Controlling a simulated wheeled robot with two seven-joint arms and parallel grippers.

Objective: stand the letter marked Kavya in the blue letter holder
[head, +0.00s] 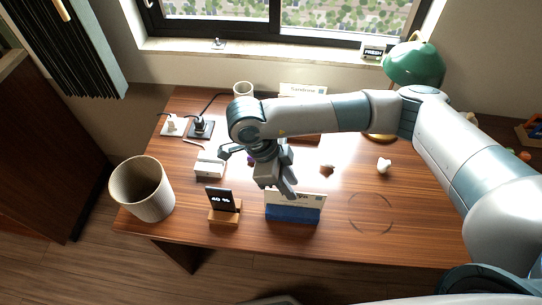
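The blue letter holder (292,215) stands near the front edge of the desk. A white letter (312,200) stands upright in it, its lower part behind the blue front. Dark lettering shows on the letter, but my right gripper partly covers it and I cannot read the whole name. My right gripper (285,190) points down at the upper left part of this letter. I cannot tell whether its fingers are around the letter or just in front of it. My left gripper is not in view.
Another letter, marked Sandrine (303,90), stands at the back in a brown holder. A ribbed bin (143,190), a small phone stand (224,216) and a white box (209,165) are to the left. A green lamp (413,64) stands back right. The front right desk is clear.

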